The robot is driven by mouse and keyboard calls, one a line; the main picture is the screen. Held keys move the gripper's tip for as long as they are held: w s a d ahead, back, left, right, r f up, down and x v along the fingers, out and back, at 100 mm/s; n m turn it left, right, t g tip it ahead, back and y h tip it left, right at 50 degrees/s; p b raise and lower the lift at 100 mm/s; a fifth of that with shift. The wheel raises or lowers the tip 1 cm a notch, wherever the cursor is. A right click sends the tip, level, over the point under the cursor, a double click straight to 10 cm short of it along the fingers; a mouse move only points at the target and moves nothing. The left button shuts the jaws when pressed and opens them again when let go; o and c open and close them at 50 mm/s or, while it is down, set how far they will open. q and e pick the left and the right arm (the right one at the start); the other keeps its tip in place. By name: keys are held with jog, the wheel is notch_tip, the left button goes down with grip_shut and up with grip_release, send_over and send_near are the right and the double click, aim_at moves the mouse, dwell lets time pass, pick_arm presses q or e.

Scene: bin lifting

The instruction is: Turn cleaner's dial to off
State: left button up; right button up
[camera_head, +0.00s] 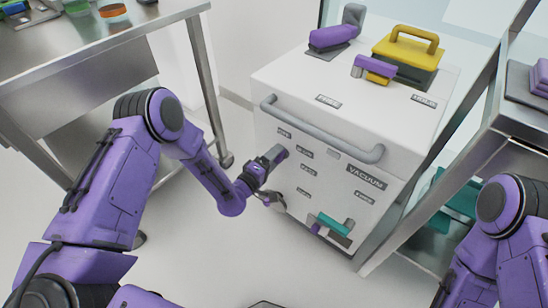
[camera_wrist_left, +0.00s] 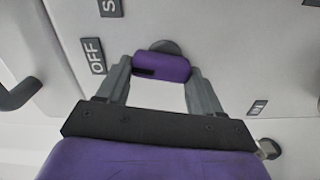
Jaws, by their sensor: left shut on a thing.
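The cleaner (camera_head: 290,90) is a white box-shaped machine with a "VACUUM" label and a grey bar handle across its front. Its dial (camera_wrist_left: 162,66) is a purple lever on a grey round hub. In the left wrist view, the OFF label (camera_wrist_left: 93,55) is left of the dial and the ON label (camera_wrist_left: 257,108) is at lower right. My left gripper (camera_head: 273,157) is at the upper left of the front panel, its grey fingers on both sides of the dial, shut on it. The gripper partly hides the dial in the head view. My right gripper is out of view.
A teal lever (camera_head: 332,224) sits low on the front panel. The grey bar handle (camera_head: 320,138) runs just above my left gripper. A yellow-handled part (camera_head: 405,48) and purple levers are on top. A metal table (camera_head: 95,50) stands left, with a shelf rack at right.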

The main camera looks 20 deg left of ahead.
pick_arm(q)
jog(key=shift+f+n, duration=0.1)
jog(key=shift+n, duration=0.8)
jog(key=o, duration=1.1)
jog(key=shift+c, duration=0.2)
jog(key=shift+s, duration=0.1)
jog(key=p+v, duration=0.1)
jog(key=v, duration=0.9)
jog(key=shift+s, duration=0.15)
jog(key=shift+a, duration=0.15)
